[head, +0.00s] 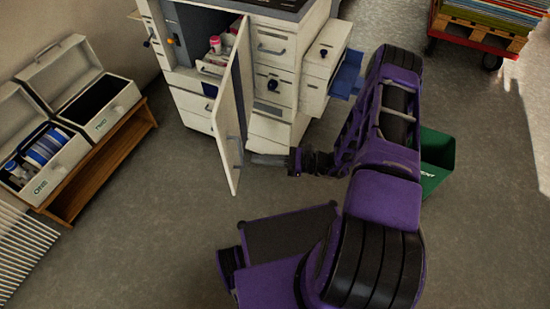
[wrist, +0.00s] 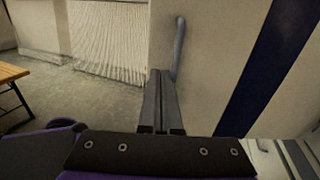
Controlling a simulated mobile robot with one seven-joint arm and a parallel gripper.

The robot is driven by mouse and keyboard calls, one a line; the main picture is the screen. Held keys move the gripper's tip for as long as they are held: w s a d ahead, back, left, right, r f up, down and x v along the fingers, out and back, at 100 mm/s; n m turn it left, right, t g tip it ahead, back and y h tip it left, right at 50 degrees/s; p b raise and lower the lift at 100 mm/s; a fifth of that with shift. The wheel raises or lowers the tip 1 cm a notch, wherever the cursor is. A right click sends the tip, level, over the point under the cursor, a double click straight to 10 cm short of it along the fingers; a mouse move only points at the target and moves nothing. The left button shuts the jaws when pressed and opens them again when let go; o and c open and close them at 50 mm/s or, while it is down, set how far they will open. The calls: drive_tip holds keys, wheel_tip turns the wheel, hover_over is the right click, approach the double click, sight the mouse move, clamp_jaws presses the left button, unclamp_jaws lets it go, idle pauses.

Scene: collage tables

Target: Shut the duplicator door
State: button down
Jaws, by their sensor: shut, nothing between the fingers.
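The duplicator (head: 283,75) is a cream cabinet with drawers at the top middle of the head view. Its tall cream door (head: 228,110) stands wide open, swung out toward me, with shelves and bottles showing behind it. In the wrist view the door (wrist: 215,60) is a pale panel with a grey bar handle (wrist: 179,45). My gripper (head: 256,159) is shut and empty, at the right side of the door's lower part. In the wrist view the closed fingers (wrist: 160,72) point at the panel just beside the handle's lower end; I cannot tell whether they touch.
A green bin (head: 438,162) stands right of my arm. A blue tray (head: 347,78) juts from the duplicator's right side. Two open cases sit on a wooden bench (head: 100,165) at left. A red cart (head: 470,45) is at top right. Floor left of the door is clear.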

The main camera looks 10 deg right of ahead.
sight(228, 157)
drive_tip(key=x, duration=0.7)
idle(0.3)
